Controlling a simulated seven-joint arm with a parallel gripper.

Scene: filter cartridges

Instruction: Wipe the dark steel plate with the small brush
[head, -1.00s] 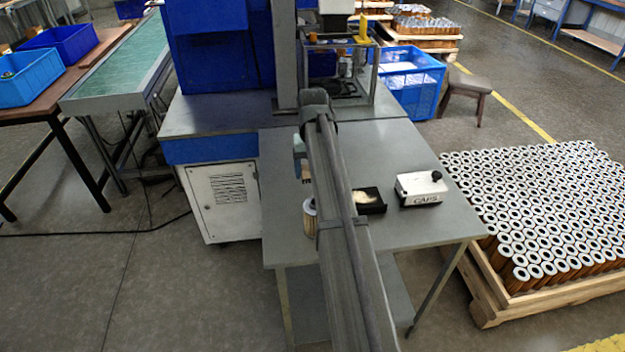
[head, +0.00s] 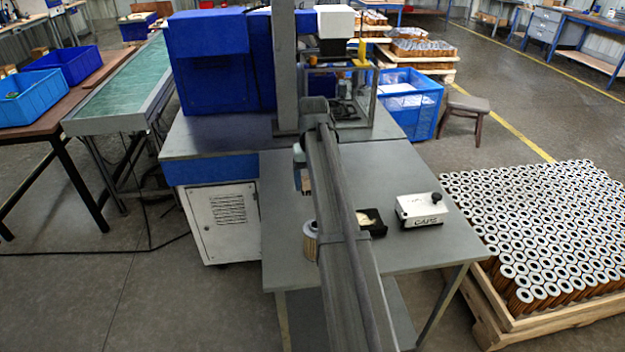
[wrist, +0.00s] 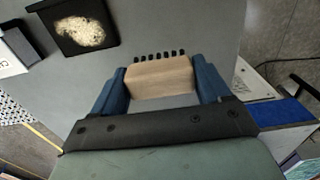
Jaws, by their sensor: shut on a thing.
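The dark steel plate (head: 377,230) is a small black square on the grey table, with a pale, dusty patch on it. In the wrist view the plate (wrist: 110,38) lies at upper left, its patch plainly visible. My gripper (wrist: 160,82) is shut on the small brush (wrist: 158,79), a light wooden block between its blue fingers. Short dark bristles show along the block's far edge. The brush is to the side of the plate, apart from it. In the head view my arm hides most of the gripper and brush, and part of the plate.
A white box (head: 420,208) marked CAPS with a black knob stands right of the plate. A filter cartridge (head: 310,241) stands near the table's front left, beside my arm. The table (head: 425,255) is bare at front right. A blue machine (head: 210,75) stands behind.

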